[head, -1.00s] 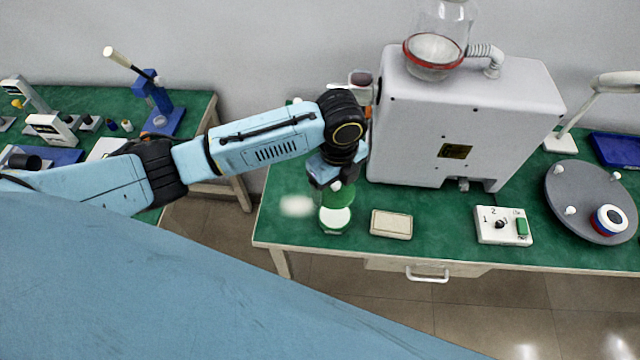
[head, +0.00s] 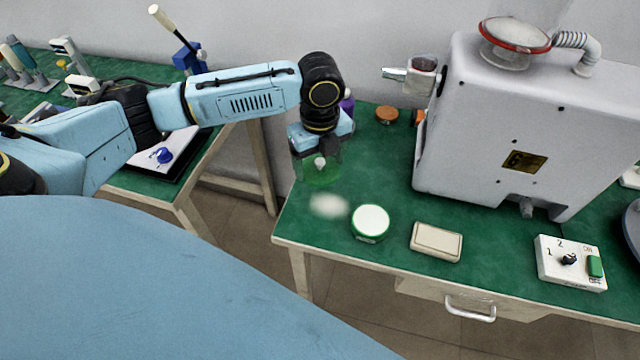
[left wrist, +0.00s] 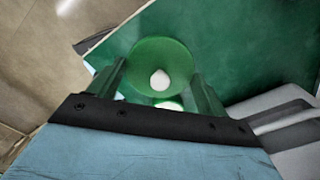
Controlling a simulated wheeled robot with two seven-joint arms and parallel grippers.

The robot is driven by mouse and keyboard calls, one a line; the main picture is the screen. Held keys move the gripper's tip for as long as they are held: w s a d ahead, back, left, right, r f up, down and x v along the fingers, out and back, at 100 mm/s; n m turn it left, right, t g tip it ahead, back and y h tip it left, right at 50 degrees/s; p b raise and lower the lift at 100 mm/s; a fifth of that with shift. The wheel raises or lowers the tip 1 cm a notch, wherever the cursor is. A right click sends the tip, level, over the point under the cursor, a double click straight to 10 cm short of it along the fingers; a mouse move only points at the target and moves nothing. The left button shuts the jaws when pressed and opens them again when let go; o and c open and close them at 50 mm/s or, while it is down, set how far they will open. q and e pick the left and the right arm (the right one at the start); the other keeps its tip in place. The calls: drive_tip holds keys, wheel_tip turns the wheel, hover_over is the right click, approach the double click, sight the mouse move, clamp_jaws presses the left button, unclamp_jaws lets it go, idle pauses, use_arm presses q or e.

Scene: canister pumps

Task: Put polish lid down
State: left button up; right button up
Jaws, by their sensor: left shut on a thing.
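The green polish lid (head: 322,176) with a pale knob is held in my left gripper (head: 320,158), which is shut on it. The lid is over the table's left end, to the left of the open polish tin and apart from it. The tin (head: 370,222) is round and green with white inside, and stands on the table. In the left wrist view the lid (left wrist: 160,55) and its white knob (left wrist: 160,80) are between the two fingers. Whether the lid touches the table cannot be told. My right gripper is not in view.
A blurred pale patch (head: 328,206) lies on the green table (head: 395,190) near its left edge. A beige block (head: 436,241) is right of the tin. A big white machine (head: 500,130) stands behind. An orange round thing (head: 387,114) and a switch box (head: 571,262) are on the table.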

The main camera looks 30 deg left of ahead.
sight(320, 161)
use_arm(q)
wheel_tip(320, 161, down, 7)
drive_tip(key=shift+f+b, duration=0.1)
drive_tip(key=shift+b, duration=0.5)
drive_tip(key=o, duration=1)
drive_tip(key=shift+f, duration=0.15)
drive_tip(key=shift+c, duration=0.2)
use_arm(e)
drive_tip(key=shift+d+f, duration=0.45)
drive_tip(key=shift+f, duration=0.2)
use_arm(q)
drive_tip(key=shift+r, duration=0.25)
wheel_tip(320, 161, up, 11)
drive_tip(key=shift+f+p, duration=0.15)
drive_tip(key=shift+p, duration=0.95)
drive_tip(key=shift+r, duration=0.6)
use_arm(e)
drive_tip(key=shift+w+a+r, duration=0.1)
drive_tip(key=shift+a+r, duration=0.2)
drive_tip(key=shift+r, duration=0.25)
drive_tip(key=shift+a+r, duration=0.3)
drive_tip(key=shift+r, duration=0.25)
